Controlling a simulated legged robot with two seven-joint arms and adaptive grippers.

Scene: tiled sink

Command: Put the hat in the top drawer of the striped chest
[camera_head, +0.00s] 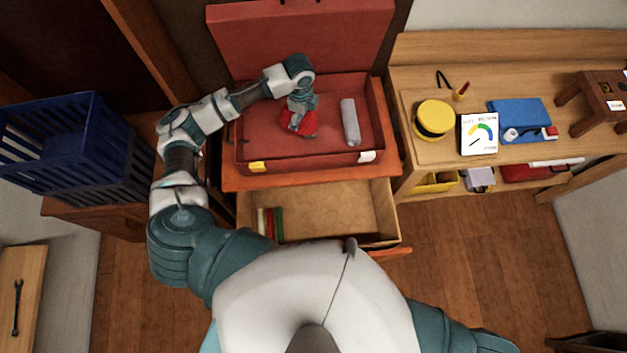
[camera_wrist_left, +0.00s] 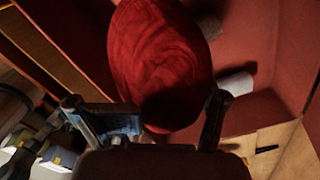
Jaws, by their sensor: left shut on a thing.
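The red hat (camera_head: 304,124) is in my left gripper (camera_head: 298,112), low over the inside of the open red case (camera_head: 262,136). In the left wrist view the rounded red hat (camera_wrist_left: 160,55) fills the space beyond the fingers of my left gripper (camera_wrist_left: 148,115). I cannot tell whether the hat touches the case floor. Below the case, a wooden drawer (camera_head: 335,212) of the chest stands pulled out. Its floor is mostly bare, with a few slim red, green and white things (camera_head: 271,224) at its left end. No stripes show clearly. My right gripper is out of view.
A grey roll (camera_head: 350,122) lies in the case, whose lid (camera_head: 300,40) stands open behind. At right, a wooden bench (camera_head: 440,152) carries a yellow round tin (camera_head: 434,119), a gauge card (camera_head: 479,134) and a blue folder (camera_head: 520,118). Blue crates (camera_head: 65,140) stand at left.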

